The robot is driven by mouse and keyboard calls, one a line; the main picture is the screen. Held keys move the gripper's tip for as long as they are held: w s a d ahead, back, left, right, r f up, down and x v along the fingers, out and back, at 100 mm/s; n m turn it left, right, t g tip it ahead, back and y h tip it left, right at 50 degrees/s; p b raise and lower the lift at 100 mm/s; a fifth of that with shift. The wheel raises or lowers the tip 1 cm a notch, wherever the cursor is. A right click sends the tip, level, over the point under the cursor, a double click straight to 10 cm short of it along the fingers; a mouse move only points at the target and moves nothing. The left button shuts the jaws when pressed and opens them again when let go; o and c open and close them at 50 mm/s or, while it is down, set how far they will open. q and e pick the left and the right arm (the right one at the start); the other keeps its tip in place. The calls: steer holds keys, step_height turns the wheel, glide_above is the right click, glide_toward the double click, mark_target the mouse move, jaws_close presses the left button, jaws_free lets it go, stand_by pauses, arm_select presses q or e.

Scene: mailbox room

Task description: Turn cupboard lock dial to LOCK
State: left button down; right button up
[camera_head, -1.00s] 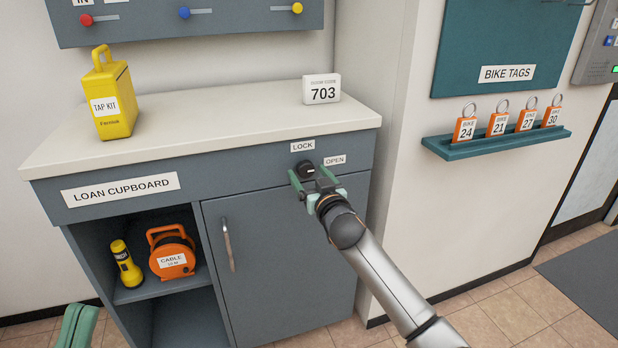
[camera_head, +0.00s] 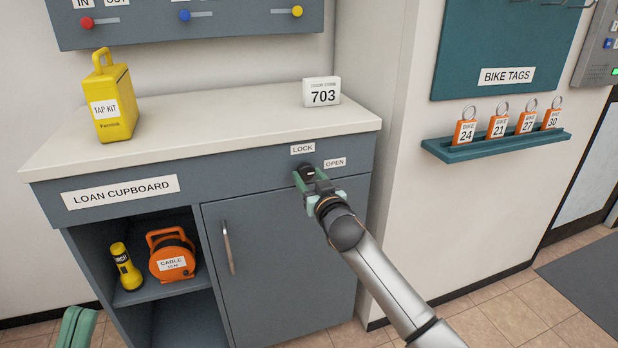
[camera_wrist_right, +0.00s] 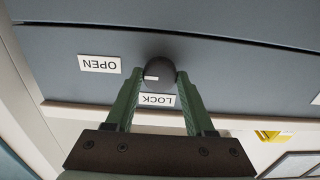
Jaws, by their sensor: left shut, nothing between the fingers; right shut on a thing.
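The lock dial (camera_head: 307,171) is a dark round knob on the cupboard's upper front panel. The LOCK label (camera_head: 303,149) is above it and the OPEN label (camera_head: 335,163) is to its right. In the right wrist view the picture is upside down; the dial (camera_wrist_right: 160,68) bears a short white mark on the side towards OPEN (camera_wrist_right: 99,64), with LOCK (camera_wrist_right: 157,99) below. My right gripper (camera_wrist_right: 160,80) is shut on the dial, one green finger on each side. My left gripper (camera_head: 76,327) is shut and empty at the bottom left, partly cut off.
The loan cupboard (camera_head: 270,262) has a closed door with a handle (camera_head: 228,246). A yellow tap kit (camera_head: 113,100) and a 703 sign (camera_head: 321,92) stand on top. A torch (camera_head: 126,266) and cable reel (camera_head: 172,255) sit on its shelf. A bike tag shelf (camera_head: 495,147) is at right.

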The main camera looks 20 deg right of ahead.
jaws_close()
